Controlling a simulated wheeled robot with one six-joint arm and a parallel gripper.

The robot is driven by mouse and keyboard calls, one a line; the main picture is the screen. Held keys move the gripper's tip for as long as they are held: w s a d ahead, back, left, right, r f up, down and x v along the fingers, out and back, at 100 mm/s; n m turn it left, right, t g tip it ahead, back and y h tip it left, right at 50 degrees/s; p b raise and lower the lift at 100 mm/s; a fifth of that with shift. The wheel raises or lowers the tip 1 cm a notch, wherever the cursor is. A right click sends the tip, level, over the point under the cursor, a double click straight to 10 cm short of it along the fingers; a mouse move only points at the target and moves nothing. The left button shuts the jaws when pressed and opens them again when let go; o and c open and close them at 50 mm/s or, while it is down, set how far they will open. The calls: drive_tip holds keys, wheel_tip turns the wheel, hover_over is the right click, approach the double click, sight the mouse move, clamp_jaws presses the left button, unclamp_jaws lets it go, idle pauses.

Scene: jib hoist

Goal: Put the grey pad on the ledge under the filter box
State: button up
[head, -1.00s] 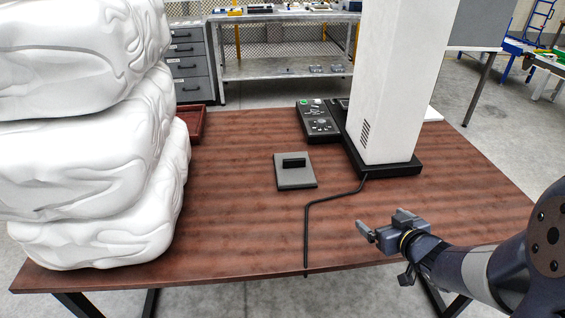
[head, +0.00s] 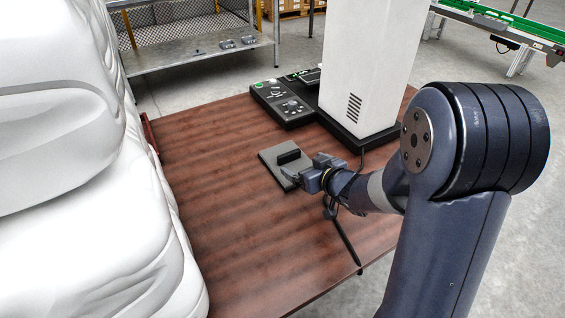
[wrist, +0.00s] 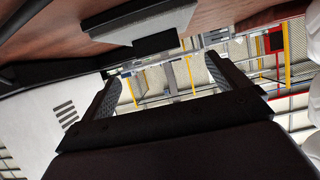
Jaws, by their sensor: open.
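The grey pad (head: 271,156) is a flat square plate with a black block handle (head: 288,156) on top. It lies flat on the brown table. In the wrist view the pad (wrist: 140,18) and its handle (wrist: 155,44) show at the top, beyond the fingers. My gripper (head: 294,178) is open and empty, low beside the pad's near right edge; whether it touches cannot be told. In the wrist view both fingers of my gripper (wrist: 165,88) stand apart with nothing between them. The tall white vented box (head: 363,75), likely the filter box, stands on a black base (head: 352,143), likely the ledge.
A black control panel (head: 283,103) sits left of the white box. A thin black bent rod (head: 345,240) lies near my arm. Large stacked white lumps (head: 70,150) block the left. The table (head: 215,200) is clear left of the pad.

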sight(290, 154)
drive_tip(key=x, duration=0.8)
drive_tip(key=shift+w+d+r, duration=0.15)
drive_tip(key=shift+d+r, duration=0.05)
drive_tip(key=shift+r, duration=0.1)
drive_tip(key=c, duration=1.2)
